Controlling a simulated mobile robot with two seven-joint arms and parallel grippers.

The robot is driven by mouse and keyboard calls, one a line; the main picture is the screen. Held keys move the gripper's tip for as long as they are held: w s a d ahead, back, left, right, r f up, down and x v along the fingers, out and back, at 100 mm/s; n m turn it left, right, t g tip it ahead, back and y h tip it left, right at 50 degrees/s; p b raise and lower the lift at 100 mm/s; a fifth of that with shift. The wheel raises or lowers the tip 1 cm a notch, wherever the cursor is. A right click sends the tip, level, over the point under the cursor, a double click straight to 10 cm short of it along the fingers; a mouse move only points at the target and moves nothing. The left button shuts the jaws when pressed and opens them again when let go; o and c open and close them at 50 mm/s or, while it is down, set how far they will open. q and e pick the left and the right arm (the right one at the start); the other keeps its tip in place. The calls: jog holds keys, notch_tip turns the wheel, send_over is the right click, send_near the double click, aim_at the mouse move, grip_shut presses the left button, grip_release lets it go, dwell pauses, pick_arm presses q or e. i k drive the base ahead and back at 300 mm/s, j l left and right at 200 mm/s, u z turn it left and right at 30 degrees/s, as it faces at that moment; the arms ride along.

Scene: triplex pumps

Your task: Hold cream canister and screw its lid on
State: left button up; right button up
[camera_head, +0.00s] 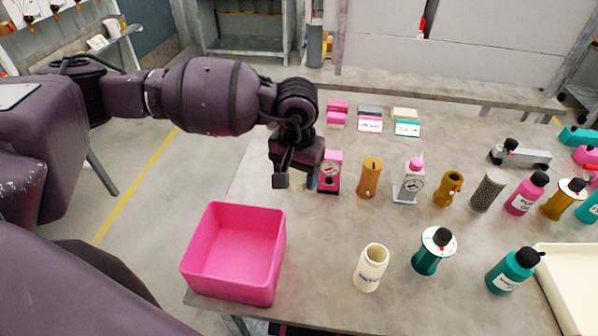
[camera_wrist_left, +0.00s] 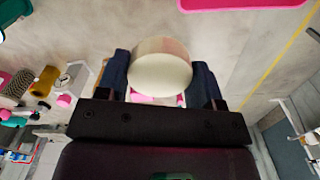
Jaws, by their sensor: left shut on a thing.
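My left gripper (camera_head: 295,182) is shut on a round cream lid (camera_wrist_left: 161,68), whose smooth face fills the space between the fingers in the left wrist view. In the head view the lid (camera_head: 298,181) is mostly hidden by the fingers. The gripper is up and to the left of the canister, apart from it. My right gripper is in no view.
A pink bin (camera_head: 232,255) stands at the front left. A pink scale-like device (camera_head: 330,172) is close beside the gripper. An orange grinder (camera_head: 369,178), a teal canister (camera_head: 427,259) and a teal bottle (camera_head: 510,272) stand on the table. A cream tray (camera_head: 570,290) is at the right.

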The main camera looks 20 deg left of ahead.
aim_at(373, 263)
jog(key=k, duration=0.65)
jog(key=z, duration=1.25)
jog(key=k+j, duration=0.15)
jog(key=j, duration=0.25)
jog(key=k+j, duration=0.15)
jog(key=j, duration=0.25)
jog(key=k+j, duration=0.15)
jog(key=j, duration=0.25)
jog(key=k+j, duration=0.15)
jog(key=j, duration=0.3)
jog(key=k+j, duration=0.15)
jog(key=j, duration=0.25)
